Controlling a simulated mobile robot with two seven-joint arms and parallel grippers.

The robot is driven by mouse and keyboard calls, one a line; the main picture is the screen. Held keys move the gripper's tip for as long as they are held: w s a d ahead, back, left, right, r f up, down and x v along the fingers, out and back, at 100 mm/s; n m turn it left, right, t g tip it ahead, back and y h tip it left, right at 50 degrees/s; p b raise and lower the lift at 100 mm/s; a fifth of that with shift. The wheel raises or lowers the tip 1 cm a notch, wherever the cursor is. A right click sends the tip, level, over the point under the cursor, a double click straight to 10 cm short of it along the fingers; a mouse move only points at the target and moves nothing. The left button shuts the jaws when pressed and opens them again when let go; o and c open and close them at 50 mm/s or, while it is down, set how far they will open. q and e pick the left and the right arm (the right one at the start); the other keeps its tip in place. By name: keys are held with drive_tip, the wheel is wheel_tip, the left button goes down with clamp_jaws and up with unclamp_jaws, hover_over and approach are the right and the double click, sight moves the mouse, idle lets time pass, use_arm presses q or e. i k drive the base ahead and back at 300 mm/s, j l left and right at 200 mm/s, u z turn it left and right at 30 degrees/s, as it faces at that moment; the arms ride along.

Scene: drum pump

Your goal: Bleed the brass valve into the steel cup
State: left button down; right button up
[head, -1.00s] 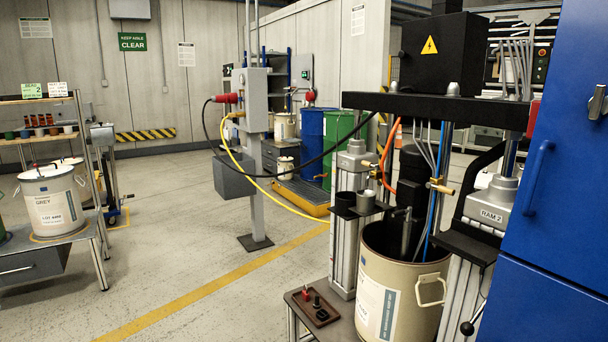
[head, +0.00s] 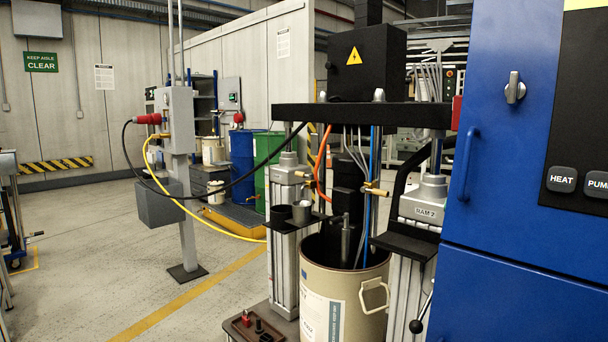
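A brass valve (head: 376,190) sits in front of the pump column, beside the blue hose, above the open drum (head: 346,298). The valve and the cup are apart. A second small brass fitting (head: 305,175) shows by the orange hose, nearer the cup. What is inside the cup is hidden by its wall. Neither of my grippers is in view.
A blue cabinet (head: 507,165) with HEAT (head: 562,179) and PUMP (head: 597,184) buttons fills the right side. A black crossbeam (head: 360,116) spans above the drum. A grey post (head: 185,220) with black and yellow hoses stands left. Open floor lies at left.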

sight(303, 175)
drive_tip(key=i+j+z, duration=0.1)
drive_tip(key=z, duration=0.4)
drive_tip(key=j+z, duration=0.2)
drive_tip(key=z, duration=0.25)
drive_tip(key=i+j+z, duration=0.1)
drive_tip(key=z, duration=0.4)
drive_tip(key=j+z, duration=0.25)
drive_tip(key=j, duration=0.2)
drive_tip(key=j+z, duration=0.25)
drive_tip(key=j, duration=0.25)
